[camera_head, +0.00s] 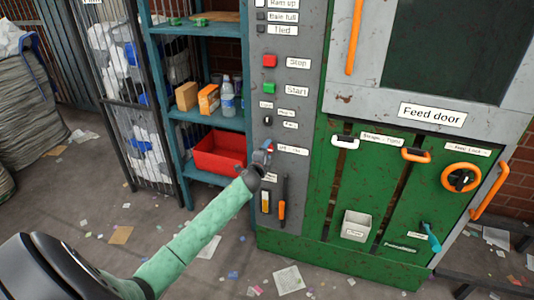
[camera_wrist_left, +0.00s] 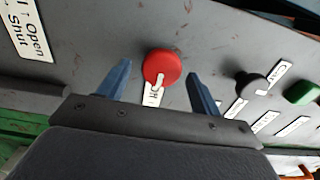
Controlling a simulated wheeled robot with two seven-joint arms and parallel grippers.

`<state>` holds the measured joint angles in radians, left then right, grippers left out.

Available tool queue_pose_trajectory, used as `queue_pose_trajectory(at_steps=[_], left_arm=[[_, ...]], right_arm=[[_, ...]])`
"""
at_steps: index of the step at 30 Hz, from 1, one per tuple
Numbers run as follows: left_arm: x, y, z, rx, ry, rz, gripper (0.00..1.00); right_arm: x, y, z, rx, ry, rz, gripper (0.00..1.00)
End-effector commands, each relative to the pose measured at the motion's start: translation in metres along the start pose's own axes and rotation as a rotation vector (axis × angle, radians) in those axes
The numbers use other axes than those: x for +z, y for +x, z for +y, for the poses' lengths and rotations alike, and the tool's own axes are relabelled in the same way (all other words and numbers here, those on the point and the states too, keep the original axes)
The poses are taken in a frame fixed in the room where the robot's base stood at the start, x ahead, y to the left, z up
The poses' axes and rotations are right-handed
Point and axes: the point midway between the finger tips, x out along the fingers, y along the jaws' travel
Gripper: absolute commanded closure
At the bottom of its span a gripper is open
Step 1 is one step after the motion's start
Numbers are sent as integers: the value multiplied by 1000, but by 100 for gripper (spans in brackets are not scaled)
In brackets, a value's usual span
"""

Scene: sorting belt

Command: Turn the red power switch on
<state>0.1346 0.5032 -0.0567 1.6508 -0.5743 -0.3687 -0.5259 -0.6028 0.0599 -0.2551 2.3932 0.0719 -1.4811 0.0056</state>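The red power switch (camera_wrist_left: 162,66) is a round red knob with a white pointer mark, on the grey control panel (camera_wrist_left: 90,75). A small white label with lettering, partly hidden, lies beside it. My left gripper (camera_head: 264,155) reaches the panel at the end of the green-sleeved arm and largely hides the switch in the head view. In the left wrist view its two blue fingers are spread, one on each side of the red knob, with visible gaps. I cannot tell how deep the fingertips are. My right gripper is not in view.
Above on the panel are a red Stop button (camera_head: 269,61), a green Start button (camera_head: 269,88) and a small black knob (camera_head: 267,119).

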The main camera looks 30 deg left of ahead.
Motion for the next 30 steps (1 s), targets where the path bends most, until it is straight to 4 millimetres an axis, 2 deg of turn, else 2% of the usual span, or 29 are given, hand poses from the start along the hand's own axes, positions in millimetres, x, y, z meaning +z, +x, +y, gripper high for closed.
queue_pose_trajectory(at_steps=[8,21,30], left_arm=[[0,-11,2,1,1,0,36],[-1,-67,2,0,0,1,36],[0,-78,0,0,0,0,36]], right_arm=[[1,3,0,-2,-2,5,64],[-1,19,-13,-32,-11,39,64],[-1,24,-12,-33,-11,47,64]])
